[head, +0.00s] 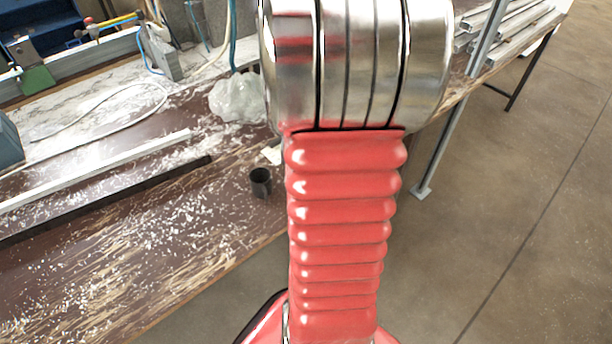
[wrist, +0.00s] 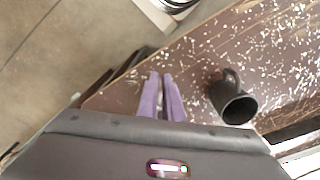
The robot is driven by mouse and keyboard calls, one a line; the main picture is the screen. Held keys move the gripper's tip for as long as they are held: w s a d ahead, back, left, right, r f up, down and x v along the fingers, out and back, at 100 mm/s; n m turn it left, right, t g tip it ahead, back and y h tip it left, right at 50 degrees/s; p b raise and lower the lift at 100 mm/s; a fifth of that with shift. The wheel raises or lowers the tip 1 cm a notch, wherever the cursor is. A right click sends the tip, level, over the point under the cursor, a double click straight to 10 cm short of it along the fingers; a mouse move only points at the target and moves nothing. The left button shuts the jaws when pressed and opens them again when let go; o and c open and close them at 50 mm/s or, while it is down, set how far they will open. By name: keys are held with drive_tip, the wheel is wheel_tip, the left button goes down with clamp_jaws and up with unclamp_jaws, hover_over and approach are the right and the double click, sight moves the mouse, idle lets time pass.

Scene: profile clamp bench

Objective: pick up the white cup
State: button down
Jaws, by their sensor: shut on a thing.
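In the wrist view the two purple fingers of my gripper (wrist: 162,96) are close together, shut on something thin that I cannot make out. They are over the bench near its edge. I cannot identify a white cup in either view. A dark grey mug (wrist: 236,104) lies just right of my fingers, apart from them, its open mouth facing the lower right. It also shows in the head view (head: 261,182), left of my red arm. My arm hides the gripper there.
The brown bench (head: 150,265) is strewn with pale shavings. A long white profile (head: 95,170) and a dark bar lie across it. A clear plastic bag (head: 238,98) is behind the mug. Metal profiles (head: 510,25) are stacked at upper right. Open floor (head: 500,220) lies right.

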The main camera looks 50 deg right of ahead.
drive_tip(key=shift+r, duration=0.1)
wheel_tip(320, 180, up, 10)
drive_tip(key=shift+f, duration=0.1)
idle(0.5)
